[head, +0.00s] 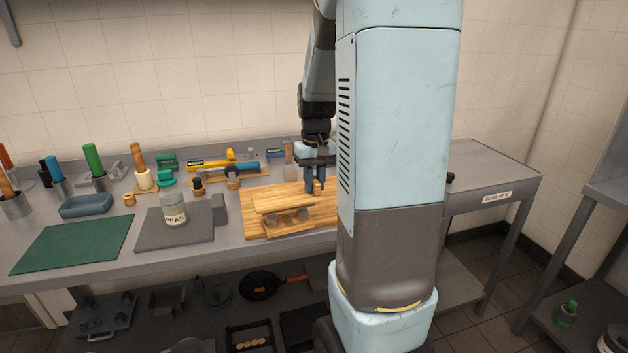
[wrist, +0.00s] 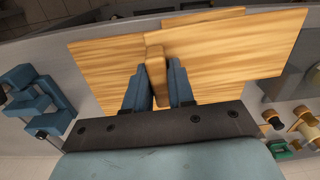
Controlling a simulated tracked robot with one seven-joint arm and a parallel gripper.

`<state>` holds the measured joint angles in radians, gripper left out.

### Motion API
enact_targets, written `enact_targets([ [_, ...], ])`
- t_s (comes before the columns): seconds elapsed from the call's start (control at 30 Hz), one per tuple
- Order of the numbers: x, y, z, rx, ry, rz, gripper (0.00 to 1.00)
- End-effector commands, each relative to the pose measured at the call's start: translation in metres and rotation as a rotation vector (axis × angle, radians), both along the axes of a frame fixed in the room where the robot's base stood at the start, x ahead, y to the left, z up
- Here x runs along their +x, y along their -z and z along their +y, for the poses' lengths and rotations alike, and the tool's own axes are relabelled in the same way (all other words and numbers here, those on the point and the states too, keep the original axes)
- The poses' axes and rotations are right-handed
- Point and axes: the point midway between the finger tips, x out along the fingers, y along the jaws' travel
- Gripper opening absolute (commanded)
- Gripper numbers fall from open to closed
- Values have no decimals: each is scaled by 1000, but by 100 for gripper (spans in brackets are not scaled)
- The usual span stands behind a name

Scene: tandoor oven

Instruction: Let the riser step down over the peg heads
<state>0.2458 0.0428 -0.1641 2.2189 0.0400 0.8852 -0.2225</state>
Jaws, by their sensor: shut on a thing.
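The riser step (head: 284,201) is a pale wooden plank above a wooden board (head: 325,214) on the counter in the head view. Small grey-brown shapes (head: 302,214), perhaps the peg heads, show below its front edge. My gripper (head: 316,190) points down at the riser's right end. In the wrist view my gripper (wrist: 156,95) is shut on a narrow upright wooden part (wrist: 156,70), which seems to belong to the riser. The board (wrist: 100,70) spreads behind it. Whether the riser touches the peg heads is hidden.
A jar labelled PEAS (head: 174,209) stands on a grey mat (head: 150,238) left of the board. A green mat (head: 75,243) lies farther left. Tools and a yellow-and-blue item (head: 222,164) line the back. A side table (head: 492,170) stands right.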

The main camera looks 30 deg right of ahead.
Motion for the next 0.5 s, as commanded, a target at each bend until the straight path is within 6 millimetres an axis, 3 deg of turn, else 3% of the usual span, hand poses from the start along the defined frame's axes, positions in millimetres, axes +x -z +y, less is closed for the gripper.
enact_targets([
  [0.5,0,11,0,0,0,0,0],
])
